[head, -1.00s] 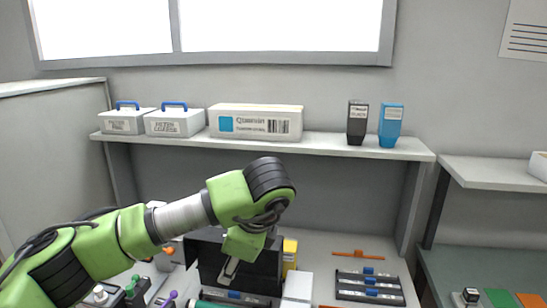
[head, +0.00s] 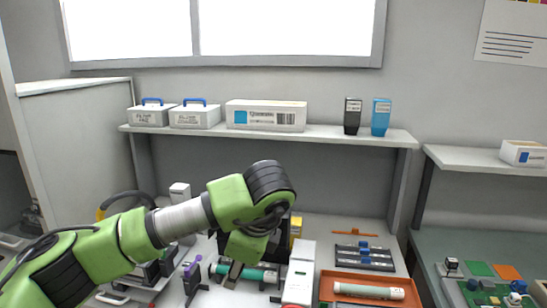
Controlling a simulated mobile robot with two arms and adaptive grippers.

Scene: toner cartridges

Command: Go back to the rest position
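My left arm comes in from the left, green with black joints. Its gripper (head: 233,272) points down over the workbench, in front of a teal cylinder (head: 262,275). I cannot tell whether its fingers are open or shut, or whether it touches the cylinder. My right arm and gripper are not in view.
An orange tray (head: 413,296) holding a pale tube (head: 368,290) lies at front right, with a black rack (head: 363,257) behind it. A white upright box (head: 301,268) stands left of the tray. A shelf (head: 330,134) above bears boxes and two bottles. A partition (head: 75,150) stands left.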

